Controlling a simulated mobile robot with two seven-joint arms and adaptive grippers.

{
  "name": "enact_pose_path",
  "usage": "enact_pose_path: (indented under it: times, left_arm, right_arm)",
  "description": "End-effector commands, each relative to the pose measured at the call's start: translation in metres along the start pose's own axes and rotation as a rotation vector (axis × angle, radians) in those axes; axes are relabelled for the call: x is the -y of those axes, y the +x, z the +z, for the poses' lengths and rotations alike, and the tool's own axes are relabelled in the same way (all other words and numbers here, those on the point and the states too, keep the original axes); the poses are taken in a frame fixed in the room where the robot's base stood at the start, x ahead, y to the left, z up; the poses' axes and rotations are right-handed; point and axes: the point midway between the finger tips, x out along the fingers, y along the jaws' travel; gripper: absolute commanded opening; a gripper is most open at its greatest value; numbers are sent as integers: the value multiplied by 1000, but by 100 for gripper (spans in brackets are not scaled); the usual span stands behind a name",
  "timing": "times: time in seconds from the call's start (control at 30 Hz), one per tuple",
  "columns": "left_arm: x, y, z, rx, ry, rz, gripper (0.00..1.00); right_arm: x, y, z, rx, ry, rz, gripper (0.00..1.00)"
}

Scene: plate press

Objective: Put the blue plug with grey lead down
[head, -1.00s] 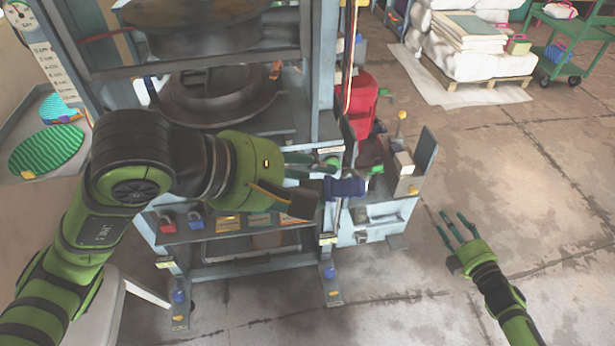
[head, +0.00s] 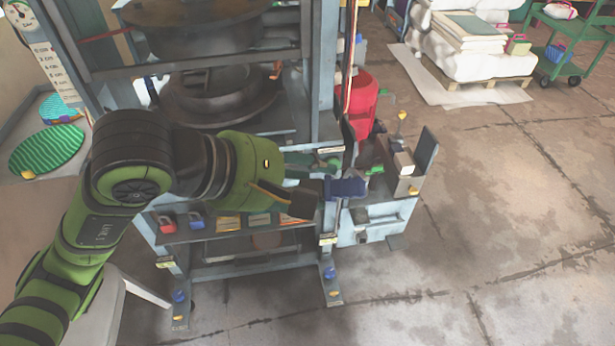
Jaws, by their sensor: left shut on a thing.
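My left gripper (head: 322,180) reaches in from the left, in front of the press frame. It is shut on the blue plug (head: 346,187), which sticks out to the right of the fingers. The plug is in front of the small side unit at the press's right; I cannot tell whether it touches anything there. The grey lead cannot be made out clearly against the grey metal. My right gripper is not in view.
The press (head: 218,95) fills the left and middle. Red and blue padlocks sit on its lower shelf (head: 270,229). The side unit has an upright lever (head: 401,128) and dark plates. A red bin (head: 362,100) stands behind.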

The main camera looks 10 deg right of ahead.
Motion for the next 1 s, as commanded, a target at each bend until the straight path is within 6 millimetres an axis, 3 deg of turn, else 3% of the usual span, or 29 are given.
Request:
enact_pose_path:
  times: [0.1,0.2,0.57,0.73,1.0]
  left_arm:
    - [0,0,0,1,0,1,1]
    - [0,0,0,1,0,1,1]
    - [-1,-1,-5,-1,-4,2,1]
    - [-1,-10,-41,-16,-26,13,1]
    - [16,-40,-136,-64,-79,65,1]
  right_arm:
    - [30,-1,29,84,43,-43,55]
    - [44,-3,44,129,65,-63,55]
    - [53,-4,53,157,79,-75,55]
    - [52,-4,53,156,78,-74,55]
    - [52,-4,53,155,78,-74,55]
